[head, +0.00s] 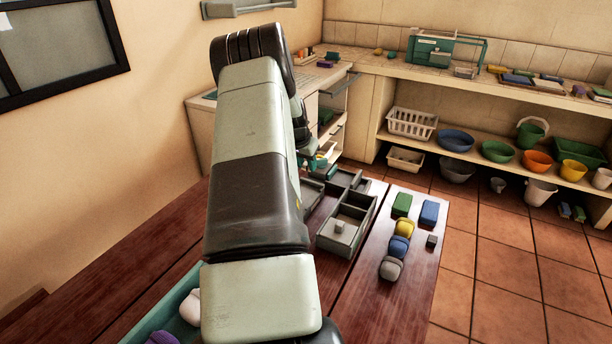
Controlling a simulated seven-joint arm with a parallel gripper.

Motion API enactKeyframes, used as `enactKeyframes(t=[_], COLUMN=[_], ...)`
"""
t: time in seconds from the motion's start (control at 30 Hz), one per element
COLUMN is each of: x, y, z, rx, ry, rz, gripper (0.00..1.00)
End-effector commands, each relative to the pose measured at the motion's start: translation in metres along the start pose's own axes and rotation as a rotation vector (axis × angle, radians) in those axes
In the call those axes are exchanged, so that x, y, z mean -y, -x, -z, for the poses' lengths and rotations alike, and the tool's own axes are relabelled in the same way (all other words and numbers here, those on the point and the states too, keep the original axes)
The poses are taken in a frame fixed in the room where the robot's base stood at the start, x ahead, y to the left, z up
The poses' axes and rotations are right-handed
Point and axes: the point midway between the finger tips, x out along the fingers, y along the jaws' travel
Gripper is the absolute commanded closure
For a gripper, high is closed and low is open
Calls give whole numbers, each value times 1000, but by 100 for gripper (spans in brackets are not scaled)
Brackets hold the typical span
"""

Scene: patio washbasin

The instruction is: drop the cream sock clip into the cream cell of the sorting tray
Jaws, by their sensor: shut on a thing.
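My gripper (319,160) is small in the head view, low over the far end of the sorting tray and partly behind my own arm. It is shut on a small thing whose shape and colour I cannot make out. The grey sorting tray (362,236) lies on the dark red wooden table, with several walled cells. A small light grey block (340,227) sits in its near right cell. My arm hides the tray's left part. I cannot tell which cell is the cream one, and I cannot clearly identify the cream sock clip.
Right of the tray lie a green block (402,204), a blue block (429,213), a dark grey block (431,241) and yellow, blue and grey rolled bundles (391,268). A teal bin (160,318) with white and purple bundles stands front left. Shelves with bowls stand behind.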

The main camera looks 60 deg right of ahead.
Motion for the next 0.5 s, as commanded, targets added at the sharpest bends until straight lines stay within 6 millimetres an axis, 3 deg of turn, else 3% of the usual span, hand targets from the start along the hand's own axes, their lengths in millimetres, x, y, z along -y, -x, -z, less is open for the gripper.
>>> enactKeyframes(t=[0.13, 0.5], x=[0, -4], y=[12, 12], z=[5, 5], rx=[0, 2], ry=[0, 0], rz=[0, -1], gripper=[93, 93])
